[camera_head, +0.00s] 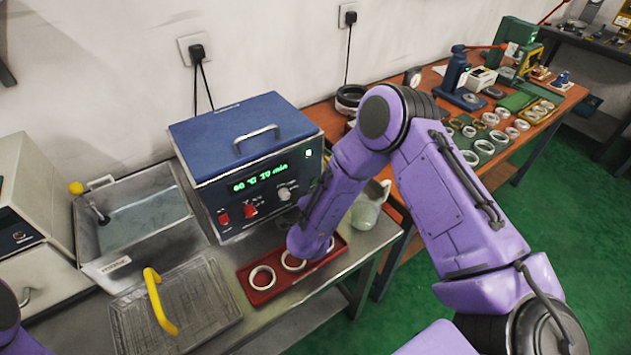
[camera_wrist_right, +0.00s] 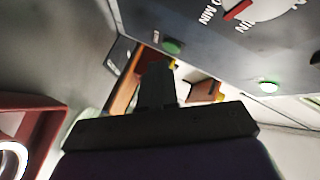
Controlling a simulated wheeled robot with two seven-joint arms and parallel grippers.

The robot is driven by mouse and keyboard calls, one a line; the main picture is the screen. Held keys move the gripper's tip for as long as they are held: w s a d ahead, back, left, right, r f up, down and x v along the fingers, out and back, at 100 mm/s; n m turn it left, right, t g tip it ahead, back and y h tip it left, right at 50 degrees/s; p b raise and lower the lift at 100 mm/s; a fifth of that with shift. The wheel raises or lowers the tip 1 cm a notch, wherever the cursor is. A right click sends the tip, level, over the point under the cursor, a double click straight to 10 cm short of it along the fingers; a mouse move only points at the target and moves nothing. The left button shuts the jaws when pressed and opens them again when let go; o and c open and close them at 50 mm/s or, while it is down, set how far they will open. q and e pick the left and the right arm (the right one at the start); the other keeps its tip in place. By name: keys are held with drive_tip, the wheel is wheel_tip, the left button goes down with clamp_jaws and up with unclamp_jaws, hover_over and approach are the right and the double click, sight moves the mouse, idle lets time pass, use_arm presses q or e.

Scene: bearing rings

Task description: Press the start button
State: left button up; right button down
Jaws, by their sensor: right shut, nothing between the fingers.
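The blue ultrasonic-type bench unit (camera_head: 245,135) stands on the metal table, with a lit green display (camera_head: 260,178), red switches (camera_head: 250,210) and a knob (camera_head: 285,192). In the right wrist view, its front panel (camera_wrist_right: 215,45) shows a dark green round button (camera_wrist_right: 172,46) and a brightly lit green lamp (camera_wrist_right: 268,87). My right gripper (camera_wrist_right: 158,72) is shut and empty, its tips just below the green button in the picture; I cannot tell whether they touch. In the head view, my right forearm hides the button and most of the gripper. My left gripper is out of view.
A red tray (camera_head: 255,297) with pale rings (camera_head: 262,278) lies before the unit, partly under my right wrist. A sink (camera_head: 140,222) and a lid with a yellow handle (camera_head: 152,290) are to the left. A glass jar (camera_head: 366,215) stands close right of my forearm.

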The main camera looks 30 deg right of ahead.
drive_tip(key=s+p, duration=0.1)
drive_tip(key=s, duration=0.4)
drive_tip(key=shift+s+d+r+p, duration=0.1)
drive_tip(key=shift+d+p, duration=0.05)
drive_tip(key=shift+p, duration=0.2)
drive_tip(key=shift+s+d, duration=0.1)
drive_tip(key=shift+s, duration=0.3)
